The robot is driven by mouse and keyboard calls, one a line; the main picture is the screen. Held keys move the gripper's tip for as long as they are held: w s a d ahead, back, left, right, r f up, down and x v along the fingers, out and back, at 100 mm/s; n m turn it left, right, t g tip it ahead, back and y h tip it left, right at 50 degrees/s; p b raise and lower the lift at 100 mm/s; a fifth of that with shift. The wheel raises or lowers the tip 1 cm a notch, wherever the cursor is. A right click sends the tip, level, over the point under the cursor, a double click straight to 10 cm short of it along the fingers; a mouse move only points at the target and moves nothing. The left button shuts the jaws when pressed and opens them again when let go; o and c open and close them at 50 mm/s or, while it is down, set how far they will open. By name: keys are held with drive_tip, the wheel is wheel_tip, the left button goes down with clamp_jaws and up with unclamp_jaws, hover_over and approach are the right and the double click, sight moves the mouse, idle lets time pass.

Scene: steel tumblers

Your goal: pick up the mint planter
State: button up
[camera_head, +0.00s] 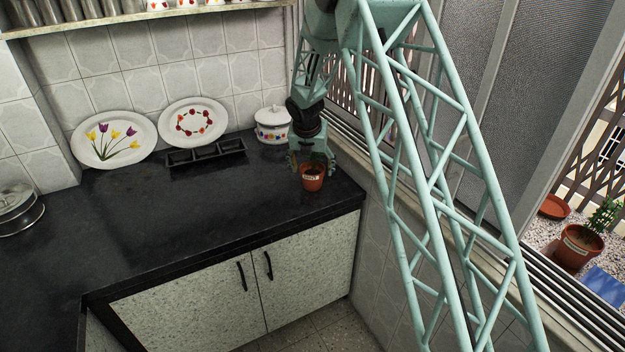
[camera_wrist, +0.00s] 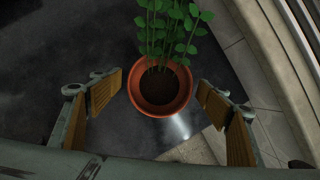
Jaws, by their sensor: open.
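The mint planter (camera_head: 312,179) is a small terracotta pot with a pale label, upright on the black counter near its right front corner. In the wrist view the pot's rim, dark soil and green leafy stems show (camera_wrist: 160,108). My gripper (camera_head: 312,163) is open at the pot, directly behind and above it in the head view, where the gripper hides the leaves. In the wrist view one wood-coloured finger pad is on each side of the pot, with a visible gap on both sides. I cannot tell how the finger height compares with the rim.
A lidded white pot (camera_head: 272,128) stands close behind my gripper. A black divided tray (camera_head: 205,154) and two decorated plates (camera_head: 114,139) (camera_head: 193,124) are further left. The window wall is close on the right. The counter's (camera_head: 190,215) front left is clear. Another potted plant (camera_head: 578,247) is outside.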

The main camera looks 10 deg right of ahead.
drive_tip(key=shift+x, duration=1.25)
drive_tip(key=shift+c, duration=0.7)
drive_tip(key=c, duration=1.2)
drive_tip(key=shift+r, duration=0.15)
drive_tip(key=shift+r+p, duration=0.5)
drive_tip(key=shift+r, duration=1.15)
drive_tip(key=s, duration=0.5)
drive_tip(key=s+r, duration=0.1)
drive_tip(key=s, duration=0.4)
drive_tip(key=s+b, duration=0.1)
drive_tip(key=s, duration=0.5)
drive_tip(key=shift+r, duration=0.2)
